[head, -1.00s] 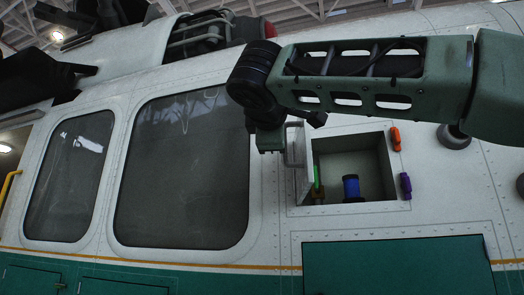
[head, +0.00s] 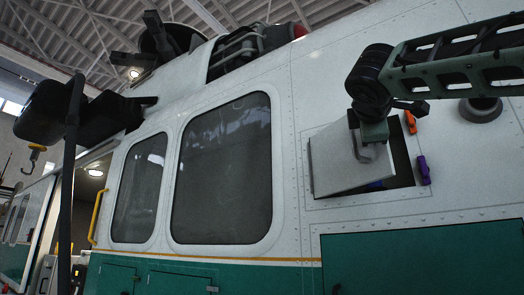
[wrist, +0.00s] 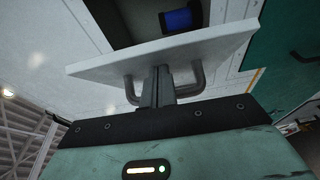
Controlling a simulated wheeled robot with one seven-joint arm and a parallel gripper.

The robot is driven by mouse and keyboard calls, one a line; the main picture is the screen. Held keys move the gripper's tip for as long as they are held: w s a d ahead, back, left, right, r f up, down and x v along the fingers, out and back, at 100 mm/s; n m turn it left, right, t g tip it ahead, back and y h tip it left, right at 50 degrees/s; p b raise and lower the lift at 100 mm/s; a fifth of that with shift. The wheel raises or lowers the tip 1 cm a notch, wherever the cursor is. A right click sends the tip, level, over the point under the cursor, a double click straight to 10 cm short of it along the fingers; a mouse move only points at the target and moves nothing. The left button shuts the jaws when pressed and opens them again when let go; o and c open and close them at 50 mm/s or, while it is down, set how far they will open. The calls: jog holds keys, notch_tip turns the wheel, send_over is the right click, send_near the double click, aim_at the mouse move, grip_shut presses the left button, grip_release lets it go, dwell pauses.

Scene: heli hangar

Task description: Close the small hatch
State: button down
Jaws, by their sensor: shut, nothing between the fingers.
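The small hatch door (head: 338,160) is a light grey panel hinged on its left side. It stands partly open, tilted over the opening (head: 402,163), with a dark gap at its right. My gripper (head: 364,150) is at the outer face of the door, near its right edge. In the wrist view, the door (wrist: 190,50) lies straight ahead with its bar handle (wrist: 194,82). My shut fingers (wrist: 156,90) are at the middle of the handle; I cannot tell whether they touch it. A blue cylinder (wrist: 178,20) shows inside the compartment, mostly hidden in the head view.
An orange latch (head: 411,122) and a purple latch (head: 424,170) sit on the hull right of the opening. A round dark fitting (head: 481,110) is farther right. Dark windows (head: 222,170) lie left. A black post (head: 70,185) stands at far left.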

jog(key=w+d+p, duration=0.1)
jog(key=w+d, duration=0.4)
jog(key=d, duration=0.4)
jog(key=shift+w+d, duration=0.15)
jog(key=shift+w, duration=0.05)
dwell(0.3)
